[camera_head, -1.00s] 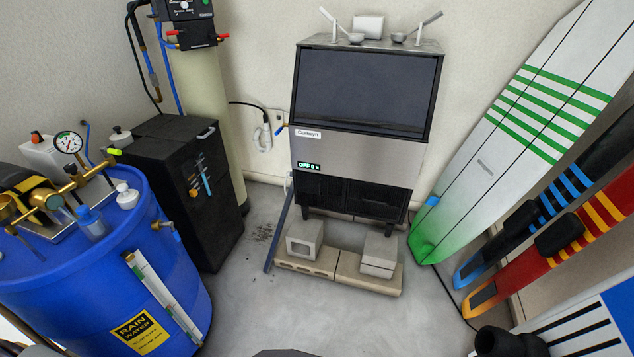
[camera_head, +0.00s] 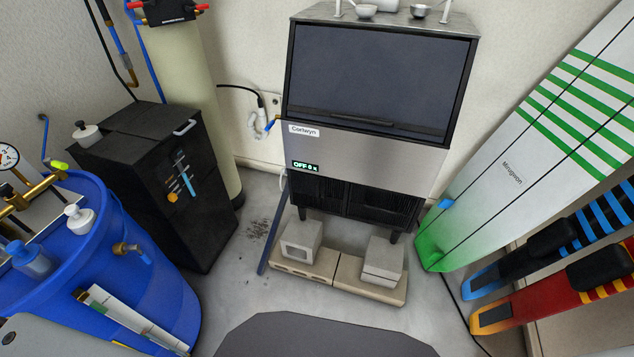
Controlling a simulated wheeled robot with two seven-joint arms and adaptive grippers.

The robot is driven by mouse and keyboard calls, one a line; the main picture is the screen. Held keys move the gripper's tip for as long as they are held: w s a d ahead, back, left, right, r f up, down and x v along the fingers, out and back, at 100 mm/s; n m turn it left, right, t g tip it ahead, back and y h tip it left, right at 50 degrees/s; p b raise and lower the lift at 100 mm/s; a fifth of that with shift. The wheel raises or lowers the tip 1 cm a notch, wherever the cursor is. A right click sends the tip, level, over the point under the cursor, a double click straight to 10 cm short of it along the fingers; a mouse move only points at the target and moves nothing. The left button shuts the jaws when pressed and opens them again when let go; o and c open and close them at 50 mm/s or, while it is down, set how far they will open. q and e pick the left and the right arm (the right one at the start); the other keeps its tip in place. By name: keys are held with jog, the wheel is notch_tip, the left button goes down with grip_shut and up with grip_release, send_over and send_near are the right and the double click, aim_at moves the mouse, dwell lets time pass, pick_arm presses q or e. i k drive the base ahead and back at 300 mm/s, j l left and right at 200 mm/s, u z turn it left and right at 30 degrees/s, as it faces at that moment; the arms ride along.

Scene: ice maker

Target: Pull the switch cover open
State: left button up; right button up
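The ice maker (camera_head: 365,155) stands upright against the back wall, with a dark upper door, a steel lower panel and black vents below. Its small green display (camera_head: 305,166) reads OFF at the left of the steel panel. I cannot clearly make out a switch cover on it. Neither my left nor my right gripper is in view.
A blue rain barrel (camera_head: 130,265) and a black cabinet (camera_head: 160,180) stand at the left. Concrete blocks (camera_head: 300,240) sit under the ice maker. Grey floor (camera_head: 235,300) is clear in front.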

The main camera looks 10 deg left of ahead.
aim_at(306, 184)
jog(key=i+j+z, duration=0.1)
jog(key=i, duration=0.35)
jog(key=i+j, duration=0.2)
jog(key=i, duration=0.2)
jog(key=l+z, duration=0.05)
